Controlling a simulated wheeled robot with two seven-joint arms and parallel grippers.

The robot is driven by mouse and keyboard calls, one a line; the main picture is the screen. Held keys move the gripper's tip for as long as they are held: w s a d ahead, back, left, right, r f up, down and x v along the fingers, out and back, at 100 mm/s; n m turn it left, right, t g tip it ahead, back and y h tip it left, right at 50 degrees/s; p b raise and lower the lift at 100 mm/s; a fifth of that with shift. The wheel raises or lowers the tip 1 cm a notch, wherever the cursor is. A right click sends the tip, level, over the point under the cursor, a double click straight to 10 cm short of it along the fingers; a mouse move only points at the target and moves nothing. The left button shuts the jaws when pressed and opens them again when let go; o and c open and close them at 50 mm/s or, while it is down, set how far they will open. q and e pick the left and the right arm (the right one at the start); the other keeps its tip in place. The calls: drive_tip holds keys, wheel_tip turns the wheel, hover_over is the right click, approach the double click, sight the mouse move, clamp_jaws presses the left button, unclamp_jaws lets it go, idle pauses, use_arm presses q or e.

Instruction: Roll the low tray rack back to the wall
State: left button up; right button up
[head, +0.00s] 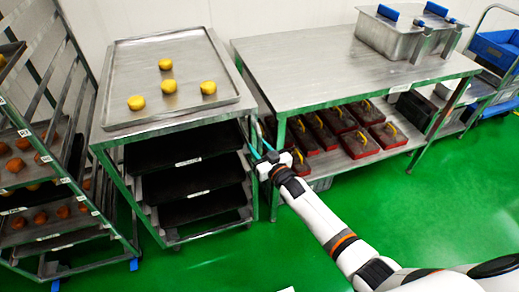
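The low tray rack (160,132) is a steel wheeled frame left of the middle in the head view. A large tray (135,60) with several yellow dough balls (168,86) lies on its top. Dark trays (185,178) sit on the levels below. My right gripper (260,149) is at the rack's front right post, with its fingertips apart. I cannot tell whether the fingers touch the post. My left gripper is not in view.
A taller slanted rack (72,182) with trays of brown balls stands close on the left. A steel table (330,68) stands to the right, with red boxes (360,143) on its lower shelf and a metal container (395,36) on top. Green floor (420,205) is open in front.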

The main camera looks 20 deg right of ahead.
drive_tip(key=shift+s, duration=0.1)
drive_tip(key=p+v, duration=0.1)
drive_tip(key=v, duration=1)
drive_tip(key=shift+s, duration=0.4)
drive_tip(key=shift+d+f, duration=0.1)
drive_tip(key=shift+d, duration=0.05)
drive_tip(key=s+d+f+g+h+p, duration=0.15)
drive_tip(key=s+f+g, duration=0.25)
drive_tip(key=s+f, duration=0.5)
drive_tip(key=s+d+f+g+h+p, duration=0.1)
drive_tip(key=s+f+g+p, duration=0.3)
drive_tip(key=f, duration=0.9)
drive_tip(key=s+f+g, duration=0.3)
drive_tip(key=s+f, duration=0.1)
drive_tip(key=s, duration=0.7)
drive_tip(key=s+f+g+h, duration=0.1)
drive_tip(key=s+f, duration=0.4)
drive_tip(key=s, duration=0.6)
drive_tip(key=s+a+f+g, duration=0.1)
drive_tip(key=s+f+g, duration=0.3)
drive_tip(key=s, duration=0.7)
drive_tip(key=shift+f+g+p, duration=0.25)
drive_tip(key=shift+g+p, duration=0.05)
drive_tip(key=shift+p, duration=0.05)
drive_tip(key=shift+w+h, duration=0.15)
drive_tip(key=shift+h, duration=0.1)
